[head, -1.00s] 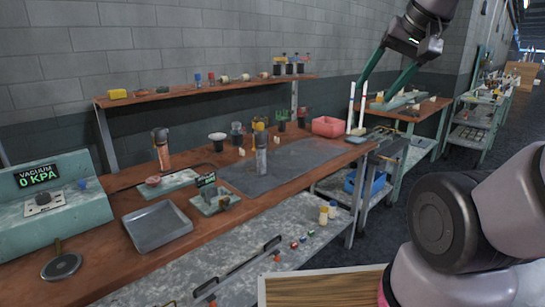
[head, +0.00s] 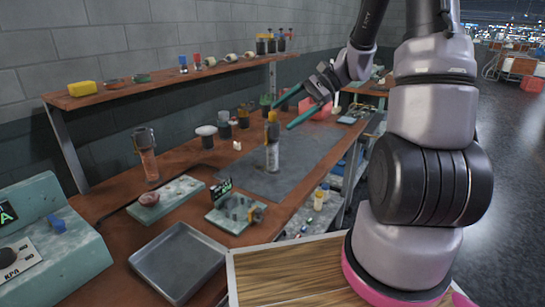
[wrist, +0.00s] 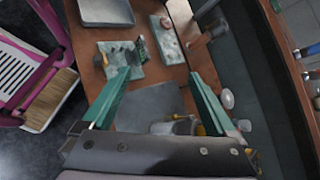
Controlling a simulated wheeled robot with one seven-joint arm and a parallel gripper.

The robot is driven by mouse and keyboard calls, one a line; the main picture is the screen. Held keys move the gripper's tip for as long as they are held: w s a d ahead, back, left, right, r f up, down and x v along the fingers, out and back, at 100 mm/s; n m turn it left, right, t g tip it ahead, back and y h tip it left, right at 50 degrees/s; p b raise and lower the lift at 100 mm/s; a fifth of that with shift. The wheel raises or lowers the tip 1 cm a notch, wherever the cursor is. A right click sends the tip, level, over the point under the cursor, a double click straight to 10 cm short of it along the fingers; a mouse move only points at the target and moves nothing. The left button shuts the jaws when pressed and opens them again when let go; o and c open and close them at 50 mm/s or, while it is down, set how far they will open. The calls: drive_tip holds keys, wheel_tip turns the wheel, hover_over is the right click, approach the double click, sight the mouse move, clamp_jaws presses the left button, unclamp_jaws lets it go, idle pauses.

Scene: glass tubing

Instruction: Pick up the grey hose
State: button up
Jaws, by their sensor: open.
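I cannot pick out a grey hose for certain in either current view. My gripper (head: 282,117) is open and empty, with two long green fingers spread apart above the workbench (head: 190,162). In the head view its fingertips are near a torch-like bottle (head: 272,150) with a yellow top, which stands on a dark grey mat (head: 245,180).
A metal tray (head: 178,262) and a small green fixture (head: 232,212) stand on the near bench. The vacuum station (head: 45,240) is at the left. A shelf (head: 150,92) with small items runs along the wall. A red bin (head: 318,107) is behind my gripper.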

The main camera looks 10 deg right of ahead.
drive_tip(key=w+d+f+m+t+y, duration=0.35)
drive_tip(key=w+f+m, duration=0.3)
drive_tip(key=f, duration=0.45)
drive_tip(key=m+t, duration=0.7)
approach(272, 158)
drive_tip(key=shift+w+d+f, duration=0.15)
drive_tip(key=shift+w+d, duration=0.2)
drive_tip(key=shift+w, duration=0.25)
drive_tip(key=shift+w+d+f, duration=0.1)
drive_tip(key=shift+w+d, duration=0.3)
drive_tip(key=shift+w, duration=0.2)
drive_tip(key=shift+w+a+f, duration=0.15)
drive_tip(key=shift+w+a, duration=0.05)
drive_tip(key=shift+a, duration=0.05)
drive_tip(key=x, duration=0.4)
drive_tip(key=shift+w+a+f, duration=0.1)
drive_tip(key=shift+w+a, duration=0.05)
drive_tip(key=shift+s+x, duration=0.25)
drive_tip(key=shift+x, duration=2.5)
drive_tip(key=shift+a+f, duration=0.2)
clamp_jaws()
